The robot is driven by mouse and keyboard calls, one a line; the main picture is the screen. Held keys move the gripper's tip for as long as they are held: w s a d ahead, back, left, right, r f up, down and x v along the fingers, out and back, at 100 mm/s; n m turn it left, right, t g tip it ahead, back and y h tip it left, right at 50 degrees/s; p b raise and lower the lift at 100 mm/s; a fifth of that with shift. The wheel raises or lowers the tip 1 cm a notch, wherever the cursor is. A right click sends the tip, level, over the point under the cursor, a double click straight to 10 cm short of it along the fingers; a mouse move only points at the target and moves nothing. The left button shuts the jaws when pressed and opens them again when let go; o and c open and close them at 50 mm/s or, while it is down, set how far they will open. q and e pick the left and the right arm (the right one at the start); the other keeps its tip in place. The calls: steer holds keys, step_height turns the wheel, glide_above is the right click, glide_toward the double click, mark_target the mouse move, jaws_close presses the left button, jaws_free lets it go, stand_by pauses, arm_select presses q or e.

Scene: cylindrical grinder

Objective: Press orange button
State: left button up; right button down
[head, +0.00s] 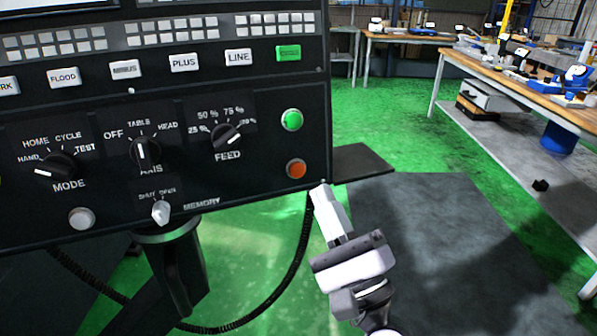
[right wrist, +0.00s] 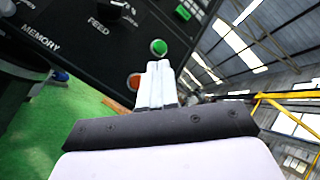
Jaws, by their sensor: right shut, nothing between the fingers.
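The orange button (head: 296,168) is round and sits at the lower right of the black control panel (head: 240,185) in the head view. It also shows in the right wrist view (right wrist: 134,81), partly hidden behind my fingers. My right gripper (head: 322,190) is shut and empty. In the head view its fingertips are just below and right of the orange button, by the panel's right edge. In the right wrist view the fingertips (right wrist: 159,66) point at the panel between the orange and green buttons. I cannot tell any contact. My left gripper is not in view.
A green button (head: 292,120) sits directly above the orange one. The FEED knob (head: 226,137) and other knobs are to the left. A black cable (head: 290,275) hangs below the panel.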

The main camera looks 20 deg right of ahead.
mark_target(297, 170)
steer(key=shift+w+a+f+b, duration=0.1)
steer(key=shift+w+f+b, duration=0.15)
steer(key=shift+w, duration=0.85)
steer(key=shift+w+a+f+b, duration=0.15)
steer(key=shift+w+b, duration=0.25)
steer(key=shift+w, duration=0.7)
steer(key=shift+w+a+f+b, duration=0.1)
steer(key=shift+w+f+b, duration=0.15)
steer(key=shift+w, duration=0.85)
steer(key=shift+w+b, duration=0.3)
steer(key=shift+w, duration=0.1)
steer(key=shift+w+a, duration=0.1)
steer(key=shift+w, duration=0.25)
steer(key=shift+s, duration=0.8)
